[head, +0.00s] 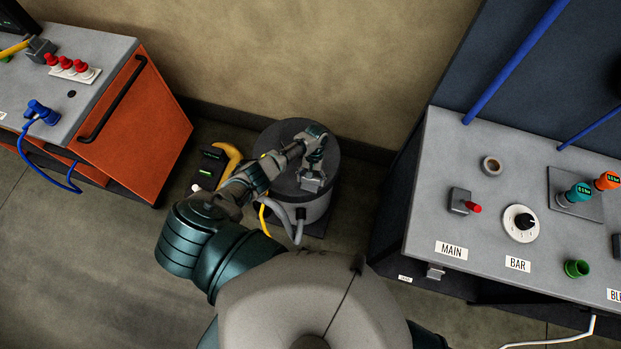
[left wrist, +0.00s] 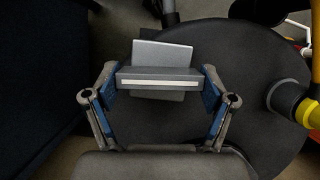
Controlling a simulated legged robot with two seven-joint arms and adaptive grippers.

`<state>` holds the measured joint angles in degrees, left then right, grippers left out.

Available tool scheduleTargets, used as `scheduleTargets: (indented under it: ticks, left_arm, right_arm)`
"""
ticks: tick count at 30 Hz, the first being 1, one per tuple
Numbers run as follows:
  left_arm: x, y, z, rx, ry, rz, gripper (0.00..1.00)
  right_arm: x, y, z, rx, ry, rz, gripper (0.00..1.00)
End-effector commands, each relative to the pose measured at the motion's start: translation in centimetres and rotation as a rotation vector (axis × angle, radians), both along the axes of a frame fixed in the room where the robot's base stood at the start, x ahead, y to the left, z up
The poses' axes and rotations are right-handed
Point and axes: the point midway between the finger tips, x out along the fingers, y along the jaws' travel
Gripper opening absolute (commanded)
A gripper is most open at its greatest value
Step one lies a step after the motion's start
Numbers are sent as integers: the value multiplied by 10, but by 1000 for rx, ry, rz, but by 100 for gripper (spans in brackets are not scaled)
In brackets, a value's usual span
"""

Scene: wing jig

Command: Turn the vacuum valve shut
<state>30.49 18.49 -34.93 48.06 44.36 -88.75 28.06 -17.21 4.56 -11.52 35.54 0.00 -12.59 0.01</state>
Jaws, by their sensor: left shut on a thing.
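The vacuum unit, a dark round drum (head: 288,135), stands on the floor against the wall in the head view. Its dark lid (left wrist: 245,75) fills much of the left wrist view. My left gripper (head: 313,182) is over the right part of the lid. In the left wrist view my left gripper (left wrist: 160,88) has its two blue-padded fingers against the ends of a grey bar with a pale stripe, which I take for the valve handle (left wrist: 160,76). The bar lies straight across the picture, over a flat grey plate. My right gripper is not in view.
A yellow curved handle (head: 231,158) and a dark box with a green light (head: 208,170) sit left of the drum. A grey hose (head: 282,222) runs down its front. An orange cabinet (head: 150,135) stands left, a grey console (head: 435,190) right. Floor at lower left is clear.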

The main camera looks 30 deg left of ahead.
Motion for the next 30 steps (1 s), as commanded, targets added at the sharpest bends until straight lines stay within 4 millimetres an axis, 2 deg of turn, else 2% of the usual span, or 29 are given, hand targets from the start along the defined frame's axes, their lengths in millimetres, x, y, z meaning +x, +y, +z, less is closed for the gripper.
scheduleTargets:
  ticks: [9,23,24,25,30]
  left_arm:
    - [0,-3,0,-7,1,-91,48]
    - [-1,-2,0,-5,2,-104,48]
    - [-1,-2,0,-6,3,-104,91]
    - [-1,-2,0,-5,3,-103,98]
    - [-1,0,-1,-3,2,-102,100]
  right_arm:
    - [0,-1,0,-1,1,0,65]
    - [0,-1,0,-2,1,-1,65]
    - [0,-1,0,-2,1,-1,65]
    - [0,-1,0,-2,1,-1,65]
    - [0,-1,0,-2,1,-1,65]
